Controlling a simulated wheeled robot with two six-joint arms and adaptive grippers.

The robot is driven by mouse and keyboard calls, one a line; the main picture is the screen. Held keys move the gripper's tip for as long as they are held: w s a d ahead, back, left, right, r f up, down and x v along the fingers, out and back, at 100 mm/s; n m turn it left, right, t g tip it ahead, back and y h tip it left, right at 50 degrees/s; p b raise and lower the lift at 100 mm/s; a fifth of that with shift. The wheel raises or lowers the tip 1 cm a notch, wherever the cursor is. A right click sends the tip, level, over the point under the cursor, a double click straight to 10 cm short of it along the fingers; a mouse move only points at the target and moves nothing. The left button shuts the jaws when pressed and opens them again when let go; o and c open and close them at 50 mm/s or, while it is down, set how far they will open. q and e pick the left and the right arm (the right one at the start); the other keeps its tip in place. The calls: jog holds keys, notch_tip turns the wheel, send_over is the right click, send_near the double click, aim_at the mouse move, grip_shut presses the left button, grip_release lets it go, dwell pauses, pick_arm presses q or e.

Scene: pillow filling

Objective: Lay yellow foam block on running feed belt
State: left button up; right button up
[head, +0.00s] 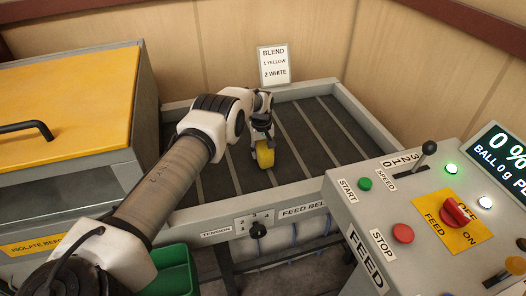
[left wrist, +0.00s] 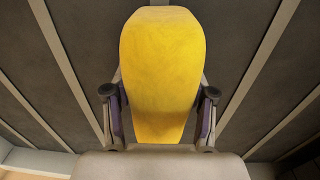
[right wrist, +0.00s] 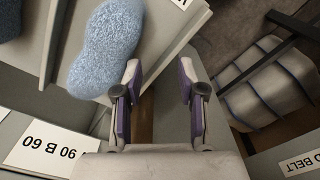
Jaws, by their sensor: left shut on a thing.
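My left gripper (head: 262,136) is shut on the yellow foam block (head: 264,155), above or on the dark slatted feed belt (head: 310,128). In the left wrist view the yellow block (left wrist: 163,70) stands between both fingers of my left gripper (left wrist: 160,115), with the belt (left wrist: 250,30) behind it. I cannot tell whether the block touches the belt. My right gripper (right wrist: 160,85) shows only in the right wrist view, open, with nothing between its fingers.
The belt's grey frame surrounds it. A control panel (head: 420,215) with a red FEED knob (head: 457,212) stands at right. A cabinet with a yellow lid (head: 65,95) is at left, a green bin (head: 172,272) below. A blue fuzzy piece (right wrist: 105,48) lies near my right gripper.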

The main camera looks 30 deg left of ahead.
pick_arm(q)
jog(key=shift+w+f, duration=0.15)
jog(key=shift+f, duration=0.2)
pick_arm(e)
jog(key=shift+f, duration=0.4)
pick_arm(q)
jog(key=shift+f+b, duration=0.15)
jog(key=shift+b, duration=0.45)
pick_arm(e)
jog(key=shift+f, duration=0.3)
pick_arm(q)
jog(key=o, duration=1.2)
pick_arm(e)
jog(key=shift+r, duration=0.15)
pick_arm(q)
notch_tip(320, 180, up, 2)
jog(key=p, duration=0.2)
jog(key=shift+p, duration=0.35)
pick_arm(e)
notch_tip(320, 180, up, 2)
jog(key=shift+r, duration=0.15)
notch_tip(320, 180, down, 3)
jog(key=b, duration=0.2)
jog(key=shift+r+b, duration=0.1)
jog(key=shift+b, duration=0.3)
pick_arm(q)
jog(key=r, duration=1.1)
jog(key=shift+s+a+r, duration=0.15)
jog(key=shift+s+a, duration=0.05)
jog(key=shift+s, duration=0.05)
